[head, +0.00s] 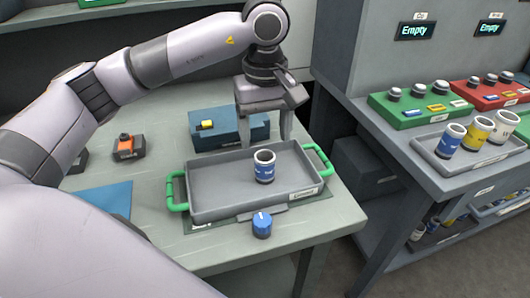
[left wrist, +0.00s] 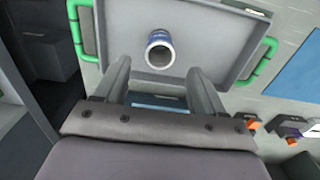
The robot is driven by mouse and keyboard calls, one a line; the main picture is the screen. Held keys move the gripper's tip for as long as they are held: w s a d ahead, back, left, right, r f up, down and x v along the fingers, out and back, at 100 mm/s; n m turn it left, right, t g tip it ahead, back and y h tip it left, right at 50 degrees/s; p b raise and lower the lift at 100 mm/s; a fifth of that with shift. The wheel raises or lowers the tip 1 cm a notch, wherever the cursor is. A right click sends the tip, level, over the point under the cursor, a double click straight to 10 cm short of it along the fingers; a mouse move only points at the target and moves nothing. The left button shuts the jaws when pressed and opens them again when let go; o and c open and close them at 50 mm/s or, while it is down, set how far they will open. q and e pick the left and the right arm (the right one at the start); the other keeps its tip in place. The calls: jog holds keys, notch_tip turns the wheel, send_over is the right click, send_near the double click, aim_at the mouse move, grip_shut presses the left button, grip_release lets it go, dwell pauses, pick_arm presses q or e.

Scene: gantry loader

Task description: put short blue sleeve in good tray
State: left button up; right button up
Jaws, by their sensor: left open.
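A blue sleeve with a white rim (head: 264,166) stands upright in a grey tray with green handles (head: 215,190) on the table. The left wrist view shows its open round end (left wrist: 160,49). My left gripper (head: 266,141) is open and empty, above the tray's far side and behind the sleeve. In the left wrist view its fingertips (left wrist: 158,68) point toward the sleeve, which lies beyond the gap between them, apart from both. The tray's label is too small to read, so I cannot tell whether it is the good tray. My right gripper is not in view.
A blue cap-like cylinder (head: 262,225) stands in front of the tray. A dark blue box (head: 232,136) is behind it. On the right bench, another grey tray (head: 432,152) holds blue, yellow and white sleeves, beside green (head: 408,117) and red (head: 492,99) blocks.

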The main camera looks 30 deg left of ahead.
pick_arm(q)
jog(key=shift+r, duration=1.5)
